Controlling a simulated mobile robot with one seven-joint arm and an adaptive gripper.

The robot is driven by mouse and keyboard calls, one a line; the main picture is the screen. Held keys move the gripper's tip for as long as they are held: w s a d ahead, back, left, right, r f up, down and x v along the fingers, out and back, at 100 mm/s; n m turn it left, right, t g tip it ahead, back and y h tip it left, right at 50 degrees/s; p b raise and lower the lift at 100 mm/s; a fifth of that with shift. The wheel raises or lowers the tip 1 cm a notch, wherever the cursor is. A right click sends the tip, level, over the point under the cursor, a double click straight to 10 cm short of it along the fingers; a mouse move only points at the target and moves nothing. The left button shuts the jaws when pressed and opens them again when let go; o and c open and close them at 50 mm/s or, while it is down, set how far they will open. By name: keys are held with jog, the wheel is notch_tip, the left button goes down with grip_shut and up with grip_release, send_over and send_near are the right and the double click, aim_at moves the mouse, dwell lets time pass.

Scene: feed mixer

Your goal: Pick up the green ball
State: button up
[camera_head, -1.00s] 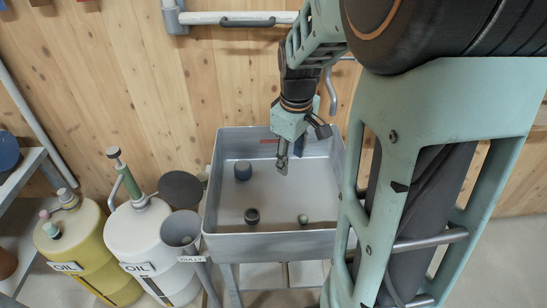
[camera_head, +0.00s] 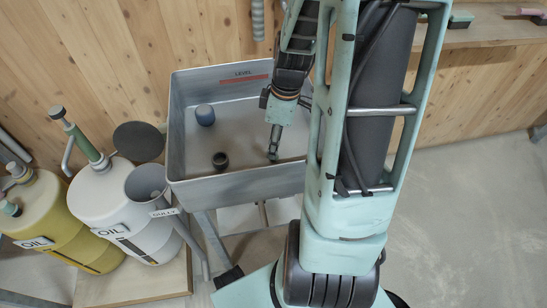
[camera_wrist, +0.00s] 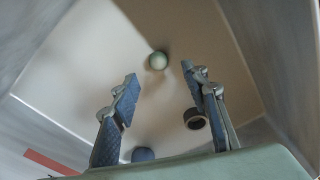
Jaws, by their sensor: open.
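The green ball (camera_wrist: 158,60) lies on the floor of the grey metal tray in the wrist view. It is small and pale green, and it sits just beyond my fingertips, near the middle of the gap between them. My gripper (camera_wrist: 158,78) is open and empty, pointing down into the tray. In the head view my gripper (camera_head: 272,153) hangs low over the right part of the tray (camera_head: 240,188). The ball cannot be made out there, likely hidden by my gripper or arm.
A blue cylinder (camera_head: 205,115) and a dark cup (camera_head: 220,160) stand in the tray; the cup (camera_wrist: 195,119) also shows beside my right finger. The tray has raised walls. A funnel (camera_head: 148,184) and white oil can (camera_head: 112,205) stand to the left.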

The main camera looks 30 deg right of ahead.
jog(key=shift+w+f+b, duration=0.1)
jog(key=shift+f+b, duration=0.7)
jog(key=shift+f, duration=2)
jog(key=shift+c, duration=0.6)
jog(key=c, duration=0.8)
